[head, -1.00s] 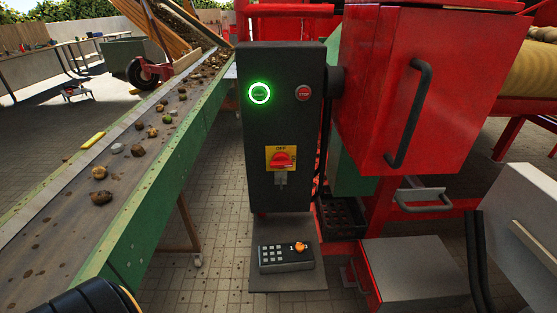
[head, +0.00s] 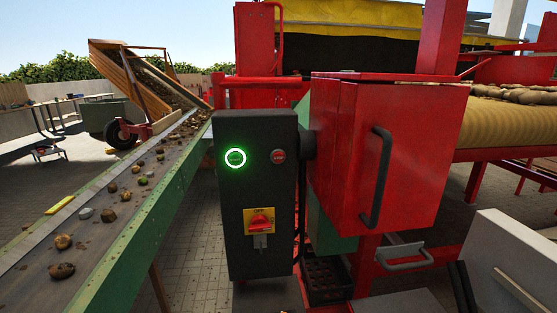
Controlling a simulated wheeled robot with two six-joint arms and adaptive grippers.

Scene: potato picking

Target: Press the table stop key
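A dark control box (head: 257,190) stands upright in the middle of the head view. On its upper left is a round key lit with a green ring (head: 235,158). On its upper right is a red stop key (head: 278,156), which is unlit. Below them a red rotary switch (head: 260,221) sits on a yellow plate. Neither of my grippers is in view, and nothing covers the front of the box.
A red cabinet (head: 345,150) with a black handle (head: 378,178) juts out close to the box's right. A dark crate (head: 328,280) sits low behind.

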